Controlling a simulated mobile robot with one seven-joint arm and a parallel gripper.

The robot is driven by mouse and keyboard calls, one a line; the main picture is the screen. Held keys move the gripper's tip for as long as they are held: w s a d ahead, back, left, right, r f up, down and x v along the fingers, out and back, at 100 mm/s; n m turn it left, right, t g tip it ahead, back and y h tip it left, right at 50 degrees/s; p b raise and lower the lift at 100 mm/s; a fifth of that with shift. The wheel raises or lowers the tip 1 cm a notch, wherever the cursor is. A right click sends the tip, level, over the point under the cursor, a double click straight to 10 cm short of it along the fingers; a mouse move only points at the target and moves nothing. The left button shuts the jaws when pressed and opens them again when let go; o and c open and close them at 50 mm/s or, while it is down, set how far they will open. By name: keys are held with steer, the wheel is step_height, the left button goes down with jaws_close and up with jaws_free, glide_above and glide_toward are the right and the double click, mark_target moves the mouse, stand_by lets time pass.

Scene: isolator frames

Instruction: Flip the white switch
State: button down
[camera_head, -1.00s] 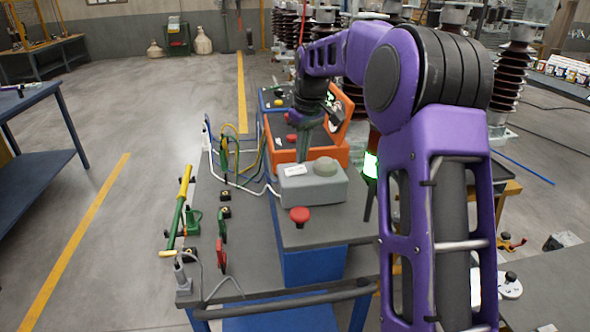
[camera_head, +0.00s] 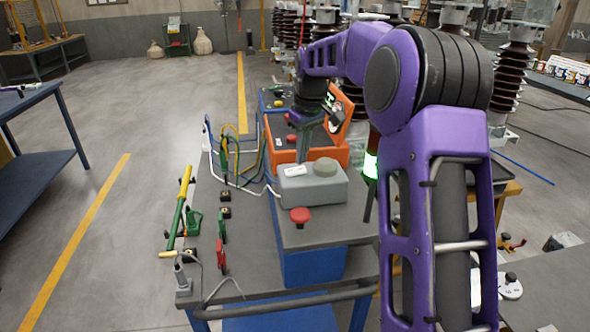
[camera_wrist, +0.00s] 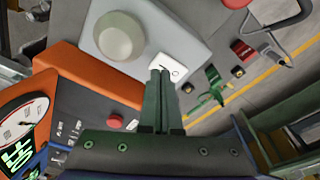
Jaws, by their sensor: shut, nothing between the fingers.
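The white switch (camera_wrist: 178,70) is a small white rocker plate with dark marks on top of a grey box (camera_wrist: 196,28). It shows as a small white patch (camera_head: 294,171) on the box in the head view. My gripper (camera_wrist: 160,74) is shut and empty, its two green fingers side by side. In the wrist view the fingertips overlap the switch's near left edge; I cannot tell whether they touch. In the head view my gripper (camera_head: 302,158) points down just behind the switch.
A round grey-green knob (camera_wrist: 119,37) stands beside the switch on the box. An orange case (camera_head: 339,152) with a red button and dial lies behind. A red mushroom button (camera_head: 300,215) is in front. Cables and tools lie along the table's left side.

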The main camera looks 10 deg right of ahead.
mark_target(302, 169)
steer(key=shift+f+b, duration=0.5)
steer(key=shift+f, duration=0.4)
stand_by(0.9)
steer(key=shift+r, duration=0.1)
step_height(302, 169, up, 4)
steer(key=p, duration=0.4)
steer(key=shift+r, duration=1.4)
